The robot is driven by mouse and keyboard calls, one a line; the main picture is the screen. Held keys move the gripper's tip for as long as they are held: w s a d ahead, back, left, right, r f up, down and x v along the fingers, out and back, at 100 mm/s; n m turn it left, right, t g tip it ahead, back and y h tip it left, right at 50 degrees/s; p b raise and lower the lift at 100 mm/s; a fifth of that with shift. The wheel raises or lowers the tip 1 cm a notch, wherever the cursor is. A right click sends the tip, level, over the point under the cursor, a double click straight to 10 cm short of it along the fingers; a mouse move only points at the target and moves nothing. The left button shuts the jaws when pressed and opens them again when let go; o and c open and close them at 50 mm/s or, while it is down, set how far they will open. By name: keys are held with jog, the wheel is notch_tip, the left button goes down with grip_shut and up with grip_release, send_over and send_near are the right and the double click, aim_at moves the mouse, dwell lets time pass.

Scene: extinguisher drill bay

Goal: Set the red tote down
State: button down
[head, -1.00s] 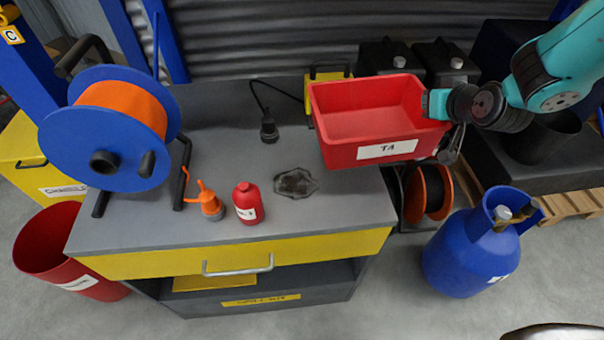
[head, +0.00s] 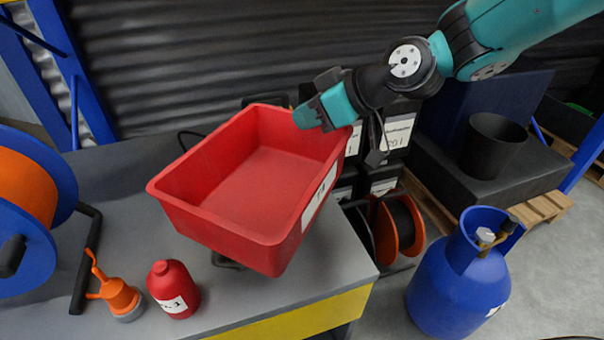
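The red tote (head: 215,225) is a deep, empty open box with a white label on its right wall. It hangs tilted over the grey bench top (head: 110,170), its near side closest to the camera. My gripper (head: 328,112) is at the tote's back right rim, with the teal fingers closed over that rim. The tote hides the middle of the bench top and most of what lies there.
A small red bottle (head: 174,290) and an orange oil can (head: 118,296) stand on the bench, left of the tote. A blue reel (head: 60,185) stands at the far left. A blue gas cylinder (head: 450,285) stands on the floor at right. Black cases (head: 402,110) are behind.

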aim_at(307, 170)
notch_tip(307, 170, down, 12)
jog(key=shift+r+b, duration=0.2)
jog(key=shift+b, duration=0.2)
jog(key=c, duration=1.8)
grip_release()
jog(key=shift+f, duration=0.2)
jog(key=o, duration=0.5)
jog(key=shift+r, duration=0.1)
